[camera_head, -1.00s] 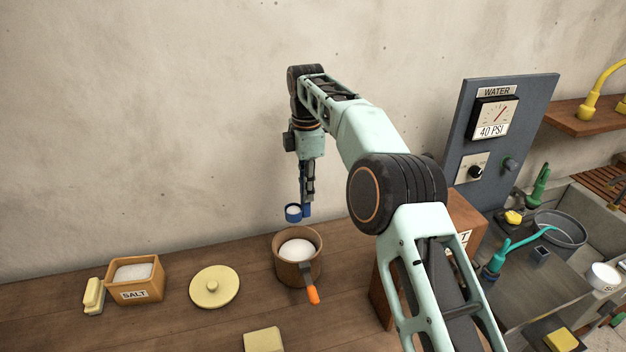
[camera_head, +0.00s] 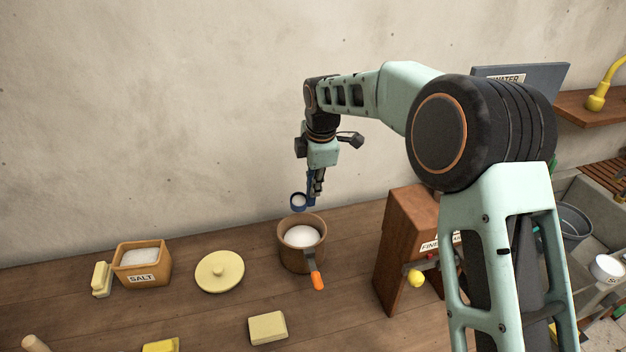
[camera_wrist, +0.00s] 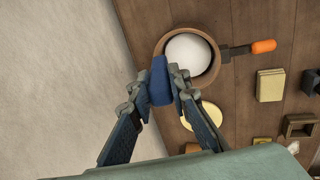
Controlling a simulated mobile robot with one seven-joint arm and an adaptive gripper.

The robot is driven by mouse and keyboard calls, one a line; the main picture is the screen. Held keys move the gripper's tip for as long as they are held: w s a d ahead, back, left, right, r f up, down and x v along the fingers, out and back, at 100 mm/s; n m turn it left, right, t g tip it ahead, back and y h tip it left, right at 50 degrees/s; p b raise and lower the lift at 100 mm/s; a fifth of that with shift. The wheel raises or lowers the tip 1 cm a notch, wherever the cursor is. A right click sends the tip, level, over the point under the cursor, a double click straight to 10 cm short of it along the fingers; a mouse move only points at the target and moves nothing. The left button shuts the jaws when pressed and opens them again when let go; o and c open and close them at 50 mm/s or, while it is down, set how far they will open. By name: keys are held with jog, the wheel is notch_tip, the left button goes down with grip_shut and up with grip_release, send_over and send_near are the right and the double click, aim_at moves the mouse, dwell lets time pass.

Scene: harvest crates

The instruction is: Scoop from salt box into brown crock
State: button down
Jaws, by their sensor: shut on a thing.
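My gripper (camera_head: 317,187) is shut on a blue scoop (camera_head: 299,202), which has white salt in its cup. It holds the scoop just above and behind the brown crock (camera_head: 289,255). The crock stands on the wooden counter and has white contents inside. In the wrist view, the fingers (camera_wrist: 160,85) grip the blue scoop handle (camera_wrist: 159,75) beside the crock rim (camera_wrist: 216,62); the scoop's cup is hidden there. The wooden salt box (camera_head: 143,279), labelled SALT, stands open at the left with white salt in it.
A round yellow lid (camera_head: 220,272) lies between salt box and crock. A yellow block (camera_head: 268,327) lies in front. A brown wooden box (camera_head: 405,240) stands at the right. The wall is close behind.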

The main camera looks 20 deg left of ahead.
jog(key=f+b, duration=0.1)
jog(key=s+t+y+b, duration=0.1)
jog(key=d+f+t+y+b, duration=0.1)
jog(key=b, duration=0.1)
jog(key=shift+s+f, duration=0.15)
jog(key=shift+f, duration=0.15)
jog(key=f+t+y+b, duration=0.1)
jog(key=b, duration=0.6)
jog(key=s+d+f+t+y+b, duration=0.1)
jog(key=f+t+b, duration=0.1)
jog(key=b, duration=0.5)
jog(key=s+d+f+t+y+b, duration=0.1)
jog(key=t+y+b, duration=0.1)
jog(key=b, duration=0.5)
jog(key=shift+s+d+f, duration=0.1)
jog(key=shift+s+f, duration=0.1)
jog(key=shift+f, duration=0.15)
jog(key=shift+r+b, duration=0.1)
jog(key=shift+b, duration=0.2)
jog(key=shift+t, duration=0.3)
notch_tip(320, 180, up, 5)
jog(key=p, duration=0.4)
jog(key=shift+s, duration=0.1)
